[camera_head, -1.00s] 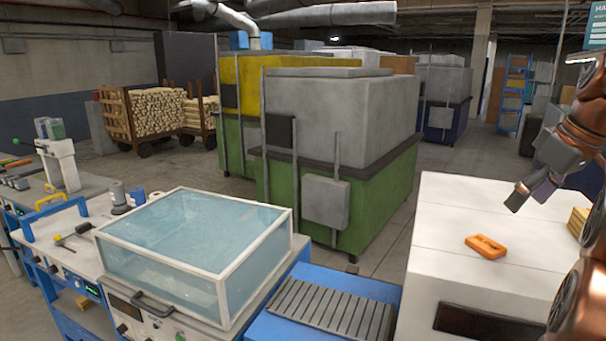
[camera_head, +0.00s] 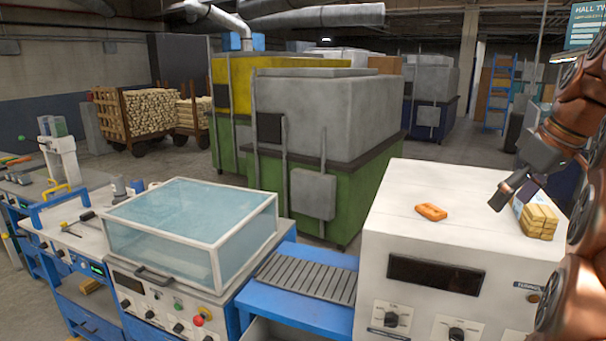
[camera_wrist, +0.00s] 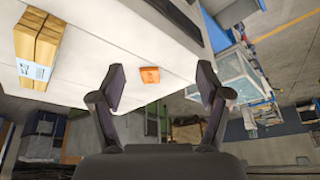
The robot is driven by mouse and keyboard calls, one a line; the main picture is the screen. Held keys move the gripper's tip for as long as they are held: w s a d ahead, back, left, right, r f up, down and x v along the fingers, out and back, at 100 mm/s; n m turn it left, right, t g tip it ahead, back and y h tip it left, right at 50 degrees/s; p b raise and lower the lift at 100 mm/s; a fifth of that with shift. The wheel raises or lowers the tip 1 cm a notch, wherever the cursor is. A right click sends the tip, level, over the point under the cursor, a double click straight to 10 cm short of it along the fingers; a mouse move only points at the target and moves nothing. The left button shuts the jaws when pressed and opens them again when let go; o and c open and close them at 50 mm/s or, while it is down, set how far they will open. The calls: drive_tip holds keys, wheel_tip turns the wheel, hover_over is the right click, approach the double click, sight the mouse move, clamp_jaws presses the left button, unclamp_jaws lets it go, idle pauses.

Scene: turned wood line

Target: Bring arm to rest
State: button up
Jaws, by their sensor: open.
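My arm and gripper (camera_head: 511,189) are at the right edge of the head view, over the right part of a white machine top. In the wrist view my gripper (camera_wrist: 161,88) has its two dark fingers spread wide with nothing between them. An orange block-like piece (camera_head: 431,212) lies on the white machine (camera_head: 400,190), apart from the gripper. It also shows in the wrist view (camera_wrist: 150,75), beyond the fingers. A bundle of wooden pieces (camera_head: 539,221) with a pale label sits at the right of that top, close by the gripper in the picture.
A blue roller conveyor (camera_head: 307,277) joins the white machine to a clear-covered box (camera_head: 190,225) on a bench. Green machines with grey tops (camera_head: 330,120) stand behind. Carts of logs (camera_head: 135,115) stand at the back left. Open floor shows between them.

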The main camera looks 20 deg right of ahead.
drive_tip(key=s+a+f+m+g+y, duration=0.1)
drive_tip(key=a+f+g, duration=0.1)
drive_tip(key=a+f, duration=0.7)
drive_tip(key=a+f+g, duration=0.1)
drive_tip(key=a+f, duration=0.4)
drive_tip(key=a, duration=0.8)
drive_tip(key=s+a+f+g+h, duration=0.1)
drive_tip(key=s+a+f, duration=0.4)
drive_tip(key=s+f, duration=0.2)
drive_tip(key=s+a+f+g, duration=0.2)
drive_tip(key=s+a+f, duration=0.3)
drive_tip(key=s, duration=0.5)
wheel_tip(320, 180, down, 3)
drive_tip(key=shift+r+h, duration=0.1)
drive_tip(key=shift+h, duration=0.3)
drive_tip(key=shift+s, duration=0.1)
